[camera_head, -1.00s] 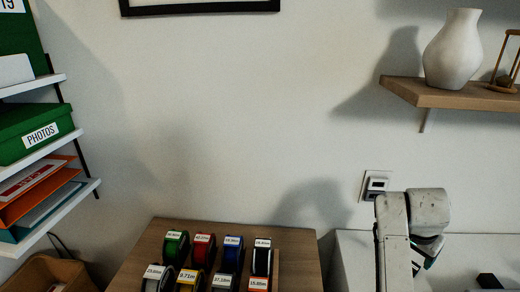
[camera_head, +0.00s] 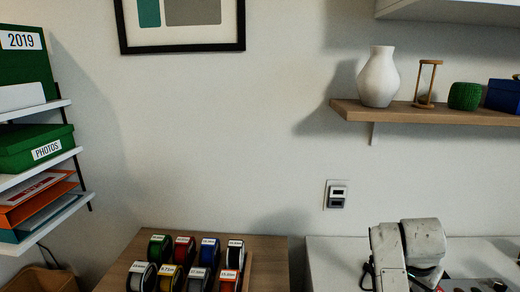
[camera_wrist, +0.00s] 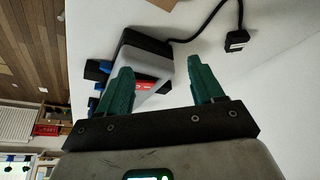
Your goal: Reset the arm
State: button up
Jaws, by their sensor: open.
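My gripper (camera_wrist: 160,85) shows in the wrist view with two green fingers spread apart and nothing between them. Beyond the fingers lies a white surface with a dark grey box (camera_wrist: 146,52) that has a red label. The box is apart from the fingers as far as I can tell. In the head view my arm (camera_head: 408,252) is at the lower right, folded over the white table (camera_head: 330,262). The gripper's fingers are hidden there.
A wooden stand (camera_head: 265,250) with several labelled spools is left of the table. A wall shelf (camera_head: 425,113) holds a white vase (camera_head: 378,78), an hourglass (camera_head: 428,84) and a green item (camera_head: 465,96). Left shelves (camera_head: 40,178) hold boxes. A black cable (camera_wrist: 205,22) lies near the box.

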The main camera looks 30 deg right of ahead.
jog(key=a+f+n+t, duration=0.1)
jog(key=a+f+n, duration=0.1)
jog(key=a, duration=0.2)
jog(key=a+f+n, duration=0.2)
jog(key=a+n, duration=0.1)
jog(key=a, duration=0.2)
jog(key=a+f+n+t, duration=0.1)
jog(key=a+f+n, duration=0.1)
jog(key=a, duration=0.2)
jog(key=shift+a+n+t+y, duration=0.3)
jog(key=shift+y, duration=0.1)
jog(key=s+a+f+n+y, duration=0.1)
jog(key=s+a+n, duration=0.2)
jog(key=a, duration=0.3)
jog(key=s+a+f+n+t+y, duration=0.1)
jog(key=s+a+n, duration=0.15)
jog(key=a, duration=0.25)
jog(key=s+a+f+n+y, duration=0.1)
jog(key=s+a+n+y, duration=0.1)
jog(key=a+n, duration=0.3)
jog(key=s+f+m+g, duration=0.2)
jog(key=s+f, duration=0.3)
jog(key=s, duration=0.4)
jog(key=shift+s+d+f+g+h, duration=0.2)
jog(key=shift+d+g+h, duration=0.1)
jog(key=shift+g, duration=0.3)
